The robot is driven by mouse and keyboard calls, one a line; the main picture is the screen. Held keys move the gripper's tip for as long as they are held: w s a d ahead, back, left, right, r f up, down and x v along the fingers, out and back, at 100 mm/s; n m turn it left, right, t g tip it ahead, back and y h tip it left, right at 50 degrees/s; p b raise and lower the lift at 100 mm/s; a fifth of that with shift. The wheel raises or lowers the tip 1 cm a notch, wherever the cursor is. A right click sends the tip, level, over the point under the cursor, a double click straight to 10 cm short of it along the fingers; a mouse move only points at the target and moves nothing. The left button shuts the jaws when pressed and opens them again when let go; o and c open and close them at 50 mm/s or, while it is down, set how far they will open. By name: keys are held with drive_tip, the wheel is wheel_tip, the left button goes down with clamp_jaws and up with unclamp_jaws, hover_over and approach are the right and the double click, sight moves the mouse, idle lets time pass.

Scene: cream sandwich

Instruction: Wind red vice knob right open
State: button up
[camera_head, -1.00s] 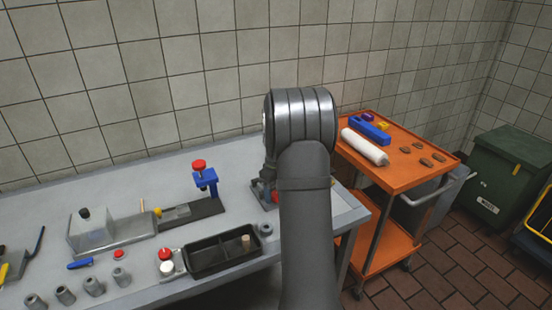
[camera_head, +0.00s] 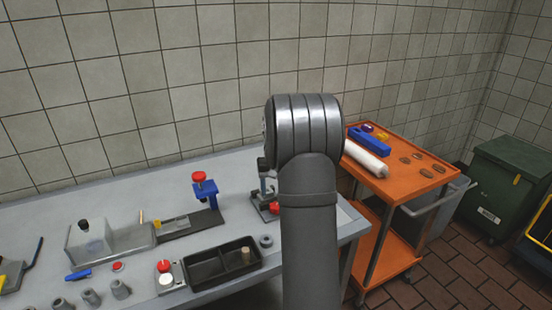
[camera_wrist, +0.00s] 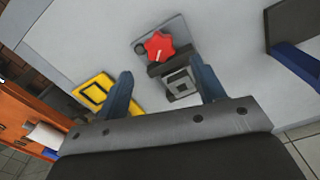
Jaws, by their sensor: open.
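The red star-shaped vice knob (camera_wrist: 162,46) shows in the wrist view, with a pale mark on its face. It sits at one end of the small grey vice (camera_wrist: 180,82) on the bench. In the head view the red knob (camera_head: 274,208) and vice (camera_head: 262,195) are partly hidden behind my arm. My gripper (camera_wrist: 161,67) is open, with its two blue-grey fingers spread wide. In the wrist view the knob appears between and beyond the fingertips, with no visible contact. The gripper is mostly hidden in the head view.
A blue clamp with a red top (camera_head: 203,188) stands on the bench to the left. An orange trolley (camera_head: 402,190) stands right of the bench. A yellow item (camera_wrist: 94,93) shows left of my gripper in the wrist view.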

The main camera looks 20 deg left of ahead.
wheel_tip(320, 180, up, 11)
idle(0.4)
drive_tip(key=shift+f, duration=0.15)
drive_tip(key=s+d+f+n+t+y, duration=0.2)
drive_tip(key=s+d+n+t+y, duration=0.1)
drive_tip(key=s+d, duration=0.2)
drive_tip(key=x, duration=1.6)
drive_tip(key=shift+w+a+f, duration=0.15)
drive_tip(key=shift+f, duration=0.05)
drive_tip(key=c, duration=1)
